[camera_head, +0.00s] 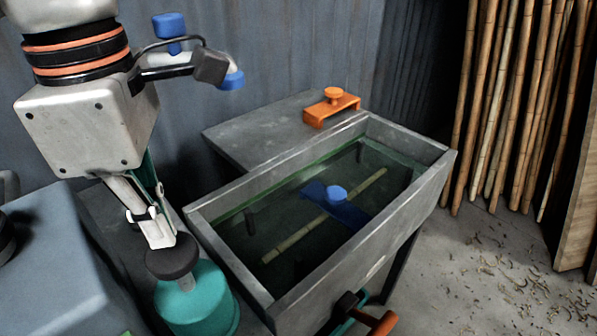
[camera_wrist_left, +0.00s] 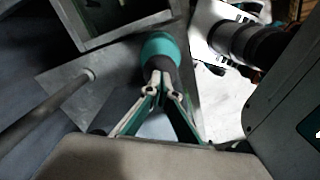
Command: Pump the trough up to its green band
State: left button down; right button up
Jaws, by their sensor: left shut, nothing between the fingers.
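The grey trough (camera_head: 208,232) holds dark, clear liquid, with a pale rod and a blue piece (camera_head: 335,205) in it. A green band (camera_head: 290,187) runs along its inner walls. The liquid surface looks near or below the band; I cannot tell exactly. A teal pump (camera_head: 200,305) with a black knob (camera_head: 172,259) stands left of the trough. My left gripper (camera_head: 160,238) is shut and empty, pointing down at the knob, touching or just above it. The wrist view shows the fingertips (camera_wrist_left: 163,90) at the knob, over the teal pump (camera_wrist_left: 160,46). My right gripper is not in view.
An orange clamp-like piece (camera_head: 331,107) sits on the grey bench (camera_head: 235,133) behind the trough. A brown-orange handle (camera_head: 381,324) sticks out at the trough's front. Tall canes (camera_head: 520,90) lean at the right. Shavings litter the floor there.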

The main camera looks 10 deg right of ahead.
aim_at(170, 250)
pick_arm(q)
jog(key=shift+f+b, duration=1.2)
jog(key=shift+f, duration=1.6)
jog(key=shift+f+b, duration=0.35)
jog(key=shift+f, duration=0.45)
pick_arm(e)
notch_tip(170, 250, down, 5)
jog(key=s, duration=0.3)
pick_arm(q)
jog(key=shift+r+p, duration=0.35)
jog(key=shift+r, duration=0.2)
notch_tip(170, 250, up, 6)
jog(key=p, duration=0.4)
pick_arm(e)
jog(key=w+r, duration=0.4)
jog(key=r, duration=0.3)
pick_arm(q)
jog(key=shift+f, duration=0.1)
